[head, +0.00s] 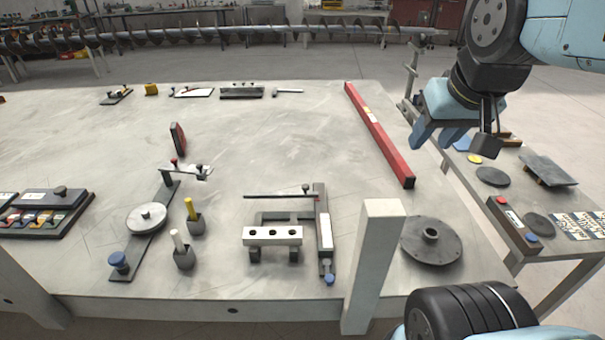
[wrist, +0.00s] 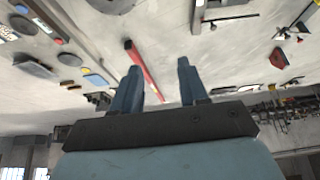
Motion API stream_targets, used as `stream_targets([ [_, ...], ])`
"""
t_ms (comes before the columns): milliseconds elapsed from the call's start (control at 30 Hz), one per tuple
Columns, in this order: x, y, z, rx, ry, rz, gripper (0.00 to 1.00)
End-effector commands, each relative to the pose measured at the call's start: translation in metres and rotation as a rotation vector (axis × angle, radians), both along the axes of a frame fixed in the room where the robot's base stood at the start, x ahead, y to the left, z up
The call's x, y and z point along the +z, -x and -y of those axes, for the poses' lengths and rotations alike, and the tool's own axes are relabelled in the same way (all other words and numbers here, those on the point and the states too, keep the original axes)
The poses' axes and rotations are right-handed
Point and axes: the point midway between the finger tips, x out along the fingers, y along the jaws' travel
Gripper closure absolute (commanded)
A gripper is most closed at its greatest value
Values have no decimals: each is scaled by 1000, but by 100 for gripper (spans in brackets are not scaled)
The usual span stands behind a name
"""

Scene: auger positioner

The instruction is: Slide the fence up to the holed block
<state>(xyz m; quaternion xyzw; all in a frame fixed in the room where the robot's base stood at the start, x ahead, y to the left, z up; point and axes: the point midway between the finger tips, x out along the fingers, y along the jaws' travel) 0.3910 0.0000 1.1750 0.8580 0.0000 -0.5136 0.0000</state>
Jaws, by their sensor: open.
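A gap shows between the strip and the block. A thin dark rod (head: 270,196) lies across behind them. My gripper (head: 454,140) is open and empty, high at the right, well away from the fixture. Its two blue fingers also show in the wrist view (wrist: 159,70).
A red bar (head: 380,137) lies between my gripper and the fixture. A pale post (head: 372,265) stands right of the fence, and a dark disc (head: 431,241) lies beyond it.

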Motion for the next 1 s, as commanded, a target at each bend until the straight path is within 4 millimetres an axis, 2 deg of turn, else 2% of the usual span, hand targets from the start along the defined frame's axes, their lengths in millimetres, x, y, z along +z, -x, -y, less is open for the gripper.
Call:
stream_targets([
  [133,1,-5,-2,-8,-8,-8,50],
  [267,1,-21,-4,-44,-36,-40,50],
  [467,-3,-67,-22,-150,-105,-120,50],
  [667,-16,-115,-48,-273,-161,-204,50],
  [1000,-62,-190,-104,-499,-210,-339,50],
])
